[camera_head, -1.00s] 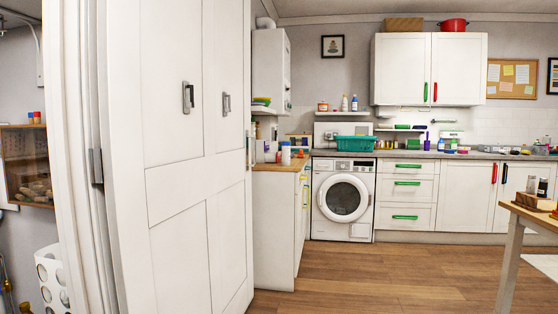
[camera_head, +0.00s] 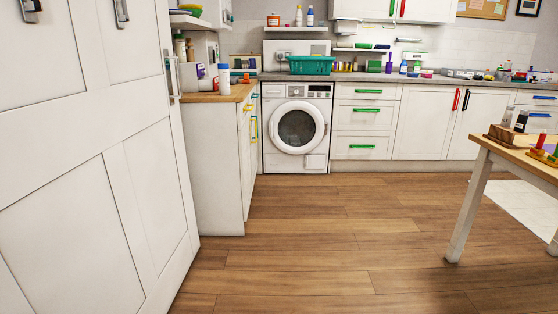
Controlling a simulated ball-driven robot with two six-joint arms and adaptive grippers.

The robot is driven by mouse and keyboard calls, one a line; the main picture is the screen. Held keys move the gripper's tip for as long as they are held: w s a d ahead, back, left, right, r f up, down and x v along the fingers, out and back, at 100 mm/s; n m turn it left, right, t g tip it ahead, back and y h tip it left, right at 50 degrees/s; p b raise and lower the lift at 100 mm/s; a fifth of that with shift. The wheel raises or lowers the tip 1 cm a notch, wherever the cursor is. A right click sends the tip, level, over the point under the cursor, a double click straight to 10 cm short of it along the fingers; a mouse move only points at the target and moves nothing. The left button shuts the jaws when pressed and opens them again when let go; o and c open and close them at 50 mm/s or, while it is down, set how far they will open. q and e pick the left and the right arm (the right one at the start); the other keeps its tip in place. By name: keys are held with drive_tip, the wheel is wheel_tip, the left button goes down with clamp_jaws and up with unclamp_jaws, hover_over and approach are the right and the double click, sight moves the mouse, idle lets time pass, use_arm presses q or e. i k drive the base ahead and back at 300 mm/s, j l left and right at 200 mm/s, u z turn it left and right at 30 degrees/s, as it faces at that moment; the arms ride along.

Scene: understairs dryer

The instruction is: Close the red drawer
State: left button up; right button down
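No drawer with a red front or red handle shows in this view. A stack of white drawers with green handles (camera_head: 366,121) stands right of the washing machine, and its fronts look shut. White drawers with blue handles (camera_head: 540,114) are partly visible at the right edge. A red vertical handle (camera_head: 455,99) is on a white cupboard door, beside a black handle (camera_head: 466,100). Neither of my grippers is in view.
A tall white door (camera_head: 85,180) fills the left side. A washing machine (camera_head: 296,127) stands ahead, with a white side cabinet (camera_head: 212,165) left of it. A wooden table (camera_head: 480,150) stands at right. The wooden floor (camera_head: 330,235) between is clear.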

sight(205, 84)
drive_tip(key=i+l, duration=0.1)
drive_tip(key=i, duration=1)
drive_tip(key=i+u, duration=0.1)
drive_tip(key=i, duration=1)
drive_tip(key=l, duration=0.1)
